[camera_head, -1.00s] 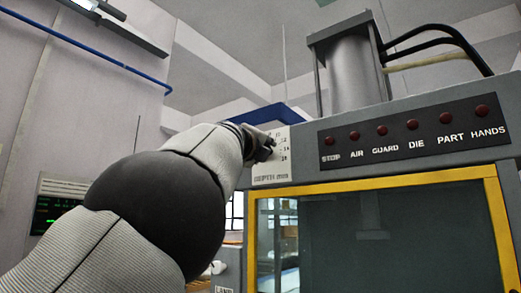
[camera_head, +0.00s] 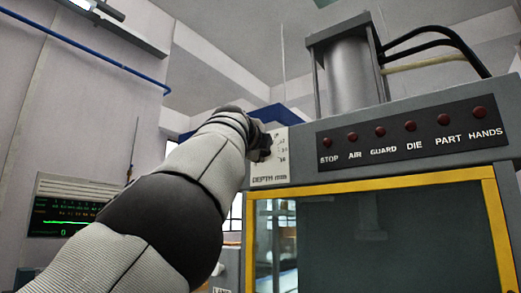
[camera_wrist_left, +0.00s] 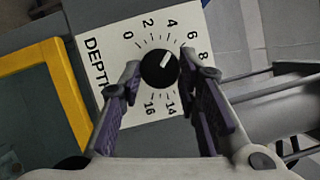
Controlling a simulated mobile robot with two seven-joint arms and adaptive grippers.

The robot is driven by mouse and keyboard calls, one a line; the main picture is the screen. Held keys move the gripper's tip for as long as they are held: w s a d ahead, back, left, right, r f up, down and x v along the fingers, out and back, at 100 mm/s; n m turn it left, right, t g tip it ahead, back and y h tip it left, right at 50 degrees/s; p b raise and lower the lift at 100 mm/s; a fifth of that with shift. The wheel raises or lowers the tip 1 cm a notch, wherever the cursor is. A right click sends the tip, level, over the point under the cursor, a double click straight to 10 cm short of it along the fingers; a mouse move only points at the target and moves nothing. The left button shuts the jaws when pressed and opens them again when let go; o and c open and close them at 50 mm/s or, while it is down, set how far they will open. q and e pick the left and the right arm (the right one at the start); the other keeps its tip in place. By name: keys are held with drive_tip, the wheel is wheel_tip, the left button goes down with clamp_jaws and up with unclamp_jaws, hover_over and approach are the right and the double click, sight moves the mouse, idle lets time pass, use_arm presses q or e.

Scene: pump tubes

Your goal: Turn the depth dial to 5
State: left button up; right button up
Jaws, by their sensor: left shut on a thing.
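The depth dial is a round black knob (camera_wrist_left: 160,68) with a white pointer mark on a white plate (camera_wrist_left: 118,48) printed with numbers and DEPTH. In the left wrist view the mark points up and right, between the 4 and the 6. My left gripper (camera_wrist_left: 161,72) has one finger on each side of the knob and is shut on it. In the head view the plate (camera_head: 270,174) shows beside my left gripper (camera_head: 262,146), which hides the knob and part of the scale. My right gripper is not in view.
The label strip with red lamps (camera_head: 412,136) lies right of the plate. Below it is the yellow-framed guard window (camera_head: 380,185). A metal cylinder (camera_head: 352,75) with black hoses stands on top. A wall display (camera_head: 62,208) hangs at the left.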

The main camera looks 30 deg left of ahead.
use_arm(q)
drive_tip(key=shift+s+r, duration=0.1)
drive_tip(key=shift+r, duration=0.05)
drive_tip(key=o, duration=1.2)
drive_tip(key=v, duration=0.7)
drive_tip(key=shift+s+d, duration=0.1)
drive_tip(key=shift+s, duration=0.05)
